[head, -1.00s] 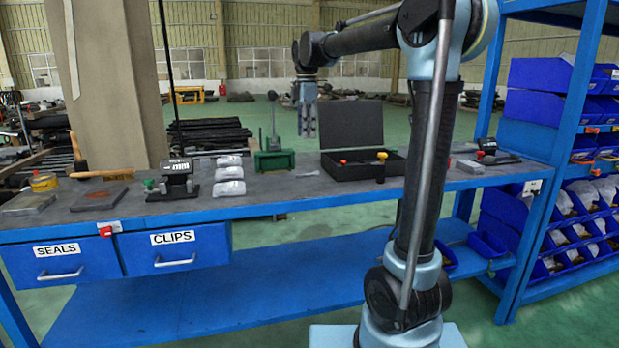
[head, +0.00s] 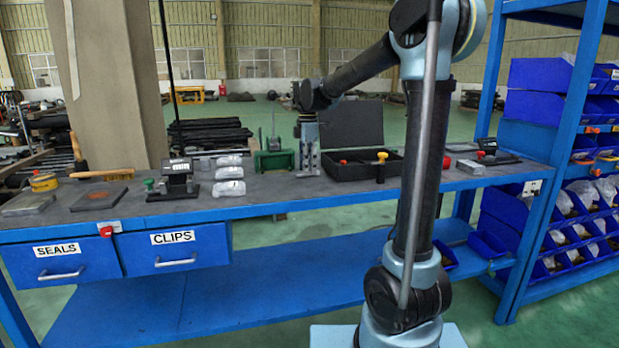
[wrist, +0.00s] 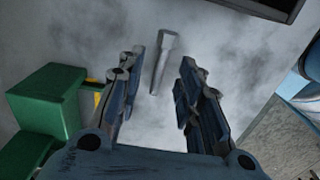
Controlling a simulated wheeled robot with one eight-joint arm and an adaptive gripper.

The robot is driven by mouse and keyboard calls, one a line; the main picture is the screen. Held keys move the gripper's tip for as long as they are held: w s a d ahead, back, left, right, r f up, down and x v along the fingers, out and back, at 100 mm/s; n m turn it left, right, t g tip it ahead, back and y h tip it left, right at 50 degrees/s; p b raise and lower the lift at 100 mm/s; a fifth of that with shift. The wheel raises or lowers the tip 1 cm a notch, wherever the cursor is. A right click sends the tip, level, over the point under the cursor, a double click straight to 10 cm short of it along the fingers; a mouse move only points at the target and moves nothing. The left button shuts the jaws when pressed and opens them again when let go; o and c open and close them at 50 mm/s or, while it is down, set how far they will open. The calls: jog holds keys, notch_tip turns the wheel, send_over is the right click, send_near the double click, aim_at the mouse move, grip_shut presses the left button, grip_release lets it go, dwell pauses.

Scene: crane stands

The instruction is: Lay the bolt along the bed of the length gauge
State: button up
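The bolt (wrist: 163,62) is a short grey piece with a wider head, lying on the grey bench top in the wrist view. My gripper (wrist: 160,80) is open, with the bolt showing between its fingers; I see no grip on it. In the head view my gripper (head: 307,170) points straight down, low over the bench top, and hides the bolt. A black device with a raised display block and a green knob (head: 174,184), at the left on the bench, looks like the length gauge. Its bed is too small to make out.
A green machine (head: 273,160) stands just left of my gripper and also shows in the wrist view (wrist: 52,98). An open black case (head: 345,172) is close on the right. Clear bags (head: 228,173) lie between green machine and gauge. A smaller display device (head: 492,153) sits far right.

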jog(key=shift+f, duration=0.85)
grip_shut()
jog(key=shift+r, duration=0.15)
notch_tip(320, 180, up, 10)
